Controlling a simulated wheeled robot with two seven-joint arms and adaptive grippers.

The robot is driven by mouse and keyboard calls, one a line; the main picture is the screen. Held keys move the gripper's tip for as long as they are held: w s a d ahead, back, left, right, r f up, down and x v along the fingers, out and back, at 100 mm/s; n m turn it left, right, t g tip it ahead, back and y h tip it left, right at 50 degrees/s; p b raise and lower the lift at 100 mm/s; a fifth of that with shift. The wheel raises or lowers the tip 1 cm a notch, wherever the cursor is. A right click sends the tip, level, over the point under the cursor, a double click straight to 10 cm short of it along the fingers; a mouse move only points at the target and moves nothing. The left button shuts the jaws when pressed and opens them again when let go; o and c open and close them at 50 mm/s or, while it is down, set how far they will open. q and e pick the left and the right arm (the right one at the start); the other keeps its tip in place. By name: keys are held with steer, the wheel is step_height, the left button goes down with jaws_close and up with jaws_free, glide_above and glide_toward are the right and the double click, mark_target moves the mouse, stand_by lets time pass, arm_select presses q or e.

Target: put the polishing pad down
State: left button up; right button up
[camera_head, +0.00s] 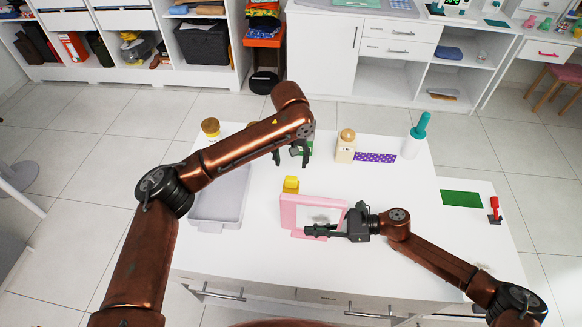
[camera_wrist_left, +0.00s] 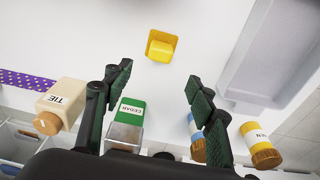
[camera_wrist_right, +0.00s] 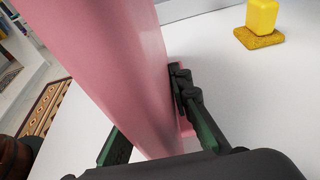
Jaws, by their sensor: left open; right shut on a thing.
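The yellow polishing pad (camera_head: 291,184) rests on the white table, just behind the pink mirror's upper left corner in the head view.
A grey tray (camera_head: 217,222) lies left. A jar labelled TIE (camera_head: 345,147), a purple dotted strip (camera_head: 375,157) and a teal-topped bottle (camera_head: 415,137) stand at the back. The table's right middle is clear.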

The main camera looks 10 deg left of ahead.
mark_target(291, 178)
arm_select(q)
steer(key=f, duration=0.4)
steer(key=w+f, duration=0.1)
steer(key=f, duration=0.8)
steer(key=shift+w+f, duration=0.1)
steer(key=shift+w, duration=0.15)
steer(key=c, duration=1.2)
steer(key=shift+c, duration=0.2)
step_height(291, 178, up, 10)
steer(key=shift+r, duration=0.1)
